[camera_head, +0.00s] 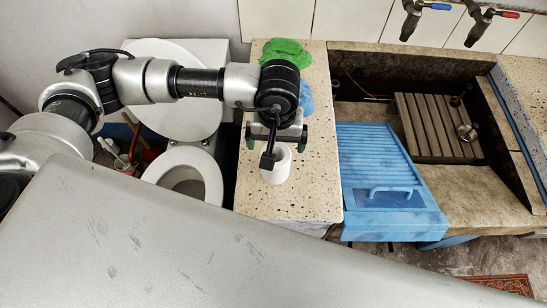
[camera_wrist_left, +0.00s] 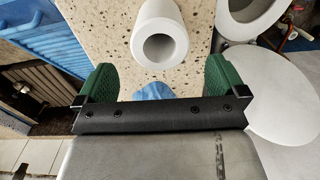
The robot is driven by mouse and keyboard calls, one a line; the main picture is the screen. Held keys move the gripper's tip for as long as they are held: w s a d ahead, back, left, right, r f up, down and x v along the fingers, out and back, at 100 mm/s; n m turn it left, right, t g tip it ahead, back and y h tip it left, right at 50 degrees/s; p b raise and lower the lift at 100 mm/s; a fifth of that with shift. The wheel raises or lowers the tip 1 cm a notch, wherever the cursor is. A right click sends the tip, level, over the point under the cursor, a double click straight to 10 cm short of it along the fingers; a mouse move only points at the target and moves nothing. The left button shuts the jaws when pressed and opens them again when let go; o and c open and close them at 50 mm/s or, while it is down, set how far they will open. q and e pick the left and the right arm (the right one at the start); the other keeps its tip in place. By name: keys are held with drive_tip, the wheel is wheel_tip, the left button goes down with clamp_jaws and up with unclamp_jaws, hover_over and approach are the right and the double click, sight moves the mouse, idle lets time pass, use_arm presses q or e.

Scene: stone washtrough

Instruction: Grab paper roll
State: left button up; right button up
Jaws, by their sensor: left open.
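The white paper roll (camera_head: 277,166) stands upright on the speckled stone counter (camera_head: 290,206). In the left wrist view the paper roll (camera_wrist_left: 160,34) shows its open core and lies ahead of and between the two green fingertips. My left gripper (camera_head: 276,138) hangs over the counter at the roll, partly covering it in the head view. In the left wrist view my left gripper (camera_wrist_left: 160,78) is open, its green fingers wide apart with nothing held between them. My right gripper is not in view.
A green cloth (camera_head: 285,52) and a blue cloth (camera_head: 306,98) lie behind on the counter. A toilet (camera_head: 186,165) stands to the left. A blue washboard (camera_head: 378,170) and stone trough (camera_head: 455,185) are at the right, below two taps (camera_head: 410,20).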

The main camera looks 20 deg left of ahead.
sight(276, 149)
use_arm(q)
wheel_tip(276, 149, down, 2)
drive_tip(key=shift+f, duration=0.1)
drive_tip(key=shift+f+p, duration=0.55)
wheel_tip(276, 149, down, 4)
drive_tip(key=shift+a+r+p, duration=0.1)
drive_tip(key=shift+r+p, duration=0.05)
drive_tip(key=shift+p, duration=0.45)
drive_tip(key=shift+f, duration=0.35)
drive_tip(key=shift+c, duration=0.5)
drive_tip(key=c, duration=0.8)
drive_tip(key=shift+o, duration=0.2)
